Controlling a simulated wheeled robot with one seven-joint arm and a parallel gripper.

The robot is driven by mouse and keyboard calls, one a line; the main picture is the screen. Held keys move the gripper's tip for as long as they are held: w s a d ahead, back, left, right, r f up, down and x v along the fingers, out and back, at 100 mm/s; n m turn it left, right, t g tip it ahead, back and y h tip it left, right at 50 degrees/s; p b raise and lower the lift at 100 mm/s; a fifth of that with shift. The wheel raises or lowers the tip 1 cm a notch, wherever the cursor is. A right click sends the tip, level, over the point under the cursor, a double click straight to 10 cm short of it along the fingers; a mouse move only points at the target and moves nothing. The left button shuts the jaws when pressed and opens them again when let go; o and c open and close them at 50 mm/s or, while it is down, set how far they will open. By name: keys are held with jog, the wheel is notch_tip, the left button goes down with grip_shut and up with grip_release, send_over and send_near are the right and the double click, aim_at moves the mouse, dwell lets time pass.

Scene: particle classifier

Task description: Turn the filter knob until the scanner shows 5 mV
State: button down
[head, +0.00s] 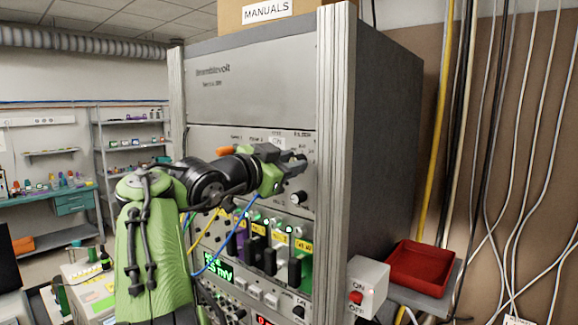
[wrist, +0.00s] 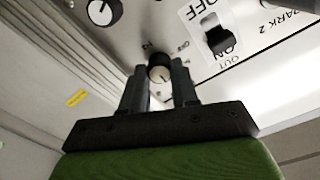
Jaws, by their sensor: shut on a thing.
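In the wrist view, my gripper (wrist: 161,80) is shut around a small round knob (wrist: 159,72) with a pale face and a dark rim. Its label is too small to read, so I cannot confirm from it that this is the filter knob. In the head view, my gripper (head: 294,160) is at the upper right of the grey rack panel, and its fingers hide the knob. The scanner display (head: 217,272) glows green at the lower left of the rack. It shows a reading ending in "5 mV", with its left part hard to read beside my arm.
Another black knob (head: 298,197) sits just below my gripper. An ON/OFF toggle switch (wrist: 217,38) is close to the held knob. Coloured modules and cables fill the panel below. A red tray (head: 420,268) and switch box (head: 358,290) stand right of the rack.

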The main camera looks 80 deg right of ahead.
dwell(0.4)
jog(key=c, duration=0.8)
grip_release()
jog(key=shift+c, duration=0.2)
jog(key=b+v, duration=0.3)
jog(key=v, duration=1.2)
jog(key=shift+a, duration=0.35)
jog(key=shift+w, duration=0.1)
